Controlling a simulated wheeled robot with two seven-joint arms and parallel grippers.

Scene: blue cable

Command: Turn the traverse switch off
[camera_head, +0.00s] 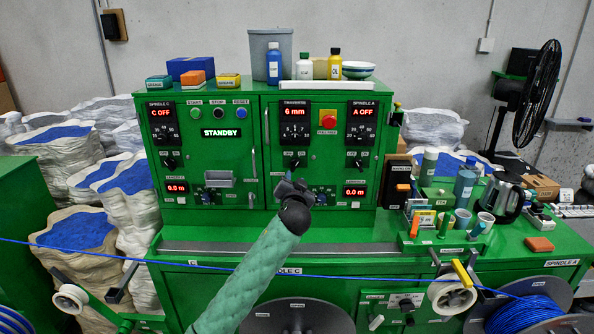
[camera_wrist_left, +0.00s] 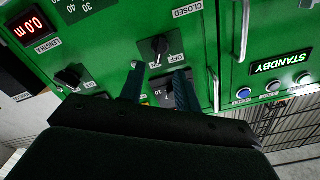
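The traverse switch is a black rotary knob (camera_head: 294,164) under the red "6 mm" display (camera_head: 294,111) on the green machine's front panel. It also appears as the black knob (camera_wrist_left: 156,49) beside an OFF label in the left wrist view. Which way its pointer is set I cannot tell for sure. My left gripper (camera_head: 290,184) is raised in front of the panel, just below the switch in the head view. In the left wrist view its two fingers (camera_wrist_left: 160,88) stand apart with nothing between them, close to the knob but apparently not around it. My right gripper is out of view.
A similar knob (camera_head: 361,160) sits to the right under the "A OFF" display, and another (camera_head: 170,161) to the left. A red emergency button (camera_head: 328,119) is above right. A vertical door handle (camera_head: 267,125) stands out left of the switch. A blue cable (camera_head: 230,269) crosses in front.

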